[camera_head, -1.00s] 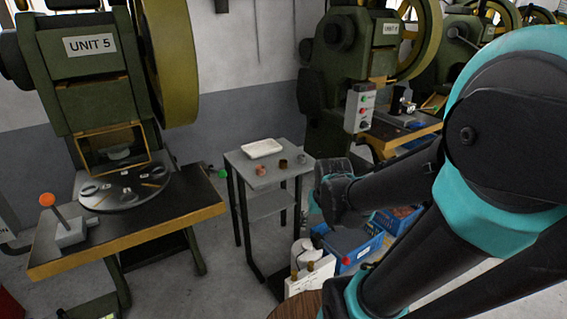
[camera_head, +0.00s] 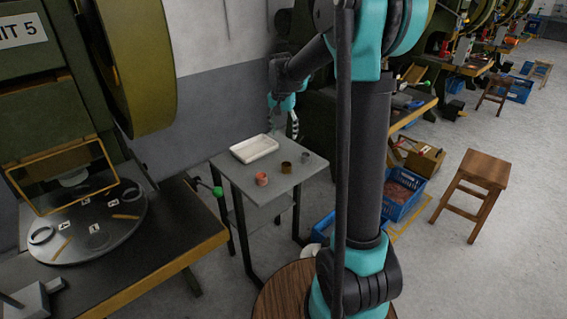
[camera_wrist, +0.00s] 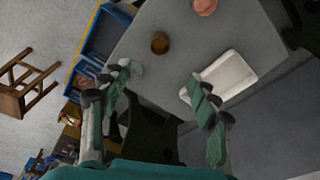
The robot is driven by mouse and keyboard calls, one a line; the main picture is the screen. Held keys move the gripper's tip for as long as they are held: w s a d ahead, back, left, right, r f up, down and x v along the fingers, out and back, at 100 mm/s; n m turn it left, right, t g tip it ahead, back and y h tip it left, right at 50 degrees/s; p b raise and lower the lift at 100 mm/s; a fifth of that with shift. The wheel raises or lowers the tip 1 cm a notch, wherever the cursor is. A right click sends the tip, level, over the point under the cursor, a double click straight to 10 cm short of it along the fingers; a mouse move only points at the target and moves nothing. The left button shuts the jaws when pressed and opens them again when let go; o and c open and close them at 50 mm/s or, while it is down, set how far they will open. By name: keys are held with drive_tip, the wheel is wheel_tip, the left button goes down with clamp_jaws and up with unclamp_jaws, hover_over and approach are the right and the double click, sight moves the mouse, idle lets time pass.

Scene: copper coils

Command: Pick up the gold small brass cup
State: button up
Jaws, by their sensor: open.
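The gold brass cup (camera_head: 286,167) stands on the small grey table (camera_head: 293,180), between a copper-pink cup (camera_head: 262,178) and a grey cup (camera_head: 305,157). In the wrist view the brass cup (camera_wrist: 160,42) lies ahead of my fingertips, between their lines and nearer the left finger. My gripper (camera_wrist: 162,78) is open and empty, over the table and apart from the brass cup. In the head view my gripper (camera_head: 285,122) is at the table's far side, partly hidden. The left finger partly covers the grey cup (camera_wrist: 136,70) in the wrist view.
A white tray (camera_head: 254,148) lies on the table, close to my right finger in the wrist view (camera_wrist: 226,78). Presses flank the table. Blue crates (camera_head: 404,193) and a wooden stool (camera_head: 470,190) stand to the right.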

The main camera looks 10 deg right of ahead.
drive_tip(key=w, duration=0.1)
hover_over(286, 162)
drive_tip(key=s+a, duration=0.1)
drive_tip(key=s, duration=0.1)
drive_tip(key=f, duration=1.1)
drive_tip(key=shift+s+f, duration=0.2)
drive_tip(key=shift+f, duration=0.1)
drive_tip(key=shift+w+d+f, duration=0.1)
drive_tip(key=shift+d+f, duration=0.1)
drive_tip(key=shift+f, duration=1.2)
drive_tip(key=shift+d+f, duration=0.15)
drive_tip(key=shift+f, duration=1.25)
drive_tip(key=c, duration=1.2)
